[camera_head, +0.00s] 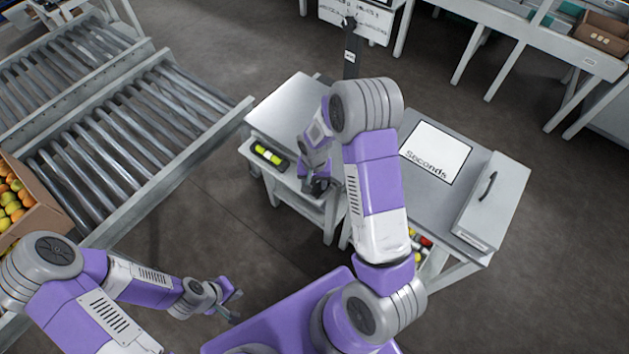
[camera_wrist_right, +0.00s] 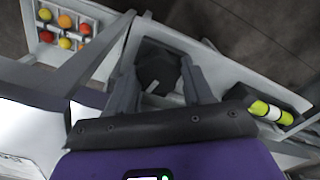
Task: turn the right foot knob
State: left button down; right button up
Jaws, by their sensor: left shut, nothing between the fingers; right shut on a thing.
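The right foot knob (camera_wrist_right: 158,66) is a dark, many-sided knob under the table's side in the right wrist view. My right gripper (camera_wrist_right: 158,88) has its two fingers on either side of it and is shut on it. In the head view my right gripper (camera_head: 320,187) is low beside the left part of the grey table (camera_head: 285,105), and the knob is largely hidden there. A spirit level with a yellow-green vial (camera_head: 268,154) lies on a ledge of the table; it also shows in the right wrist view (camera_wrist_right: 270,113). My left gripper (camera_head: 232,304) is shut and empty, low at the front left.
A white "Seconds" sheet (camera_head: 435,152) and a grey box with a black handle (camera_head: 490,205) are on the table's right part. A tray of red and yellow tomatoes (camera_wrist_right: 66,40) sits below. A roller conveyor (camera_head: 130,130) and a tomato carton (camera_head: 40,215) stand left. Floor between is clear.

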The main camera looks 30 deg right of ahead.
dwell(0.3)
jog(key=o, duration=1)
